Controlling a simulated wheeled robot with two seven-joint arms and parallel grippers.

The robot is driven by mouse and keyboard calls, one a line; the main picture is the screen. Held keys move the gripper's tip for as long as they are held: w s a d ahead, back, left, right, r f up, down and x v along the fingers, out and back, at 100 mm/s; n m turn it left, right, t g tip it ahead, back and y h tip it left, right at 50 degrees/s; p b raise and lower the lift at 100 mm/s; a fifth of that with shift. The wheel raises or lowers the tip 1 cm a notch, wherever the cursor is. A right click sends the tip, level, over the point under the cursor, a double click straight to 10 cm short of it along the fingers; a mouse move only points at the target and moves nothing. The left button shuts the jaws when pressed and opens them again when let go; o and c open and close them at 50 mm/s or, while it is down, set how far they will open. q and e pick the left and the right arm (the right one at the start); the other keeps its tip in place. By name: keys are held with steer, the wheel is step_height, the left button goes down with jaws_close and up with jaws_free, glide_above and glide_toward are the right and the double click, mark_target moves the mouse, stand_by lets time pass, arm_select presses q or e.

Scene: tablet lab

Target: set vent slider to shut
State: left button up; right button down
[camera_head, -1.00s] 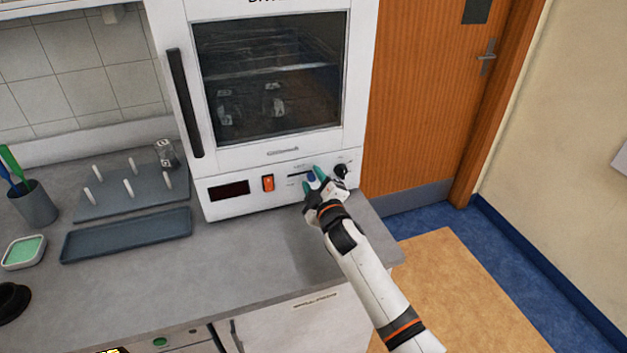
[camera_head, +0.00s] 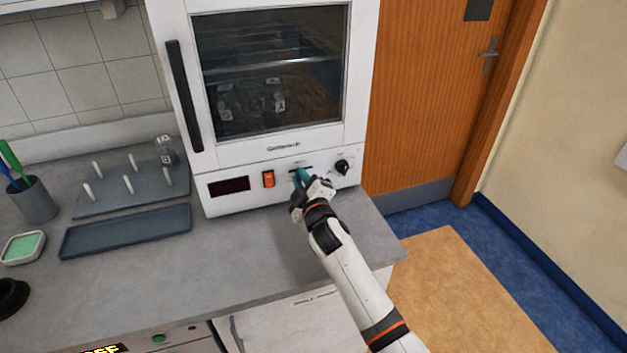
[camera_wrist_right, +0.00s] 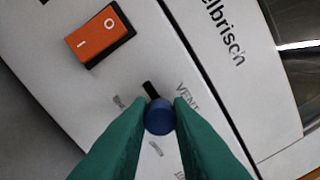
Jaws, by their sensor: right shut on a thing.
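The vent slider has a round blue knob (camera_wrist_right: 159,117), seen between my right fingertips in the right wrist view. A short piece of its dark slot (camera_wrist_right: 150,90) shows beyond the knob, toward the orange switch, with the printed word VENT beside it. My right gripper (camera_head: 299,178) is at the front panel of the white oven (camera_head: 235,205), and its green fingers are shut on the knob. The fingers hide the knob in the head view. The small marks by the slot are too blurred to read. My left gripper is not in view.
An orange rocker switch (camera_head: 268,179) and a dark display (camera_head: 229,186) sit left of the slider, and a black dial (camera_head: 342,167) sits right. A peg rack (camera_head: 110,195), an empty tray (camera_head: 125,232) and a pen cup (camera_head: 35,203) stand on the counter to the left.

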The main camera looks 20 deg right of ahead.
steer(key=shift+a, duration=0.9)
steer(key=shift+d, duration=0.1)
steer(key=c, duration=1.8)
jaws_free()
steer(key=shift+s, duration=0.1)
steer(key=o, duration=0.5)
steer(key=shift+a, duration=0.2)
steer(key=shift+d, duration=0.1)
steer(key=shift+s, duration=0.2)
steer(key=s+b, duration=0.1)
steer(key=s, duration=1)
steer(key=shift+s+d, duration=0.15)
steer(key=shift+s, duration=0.15)
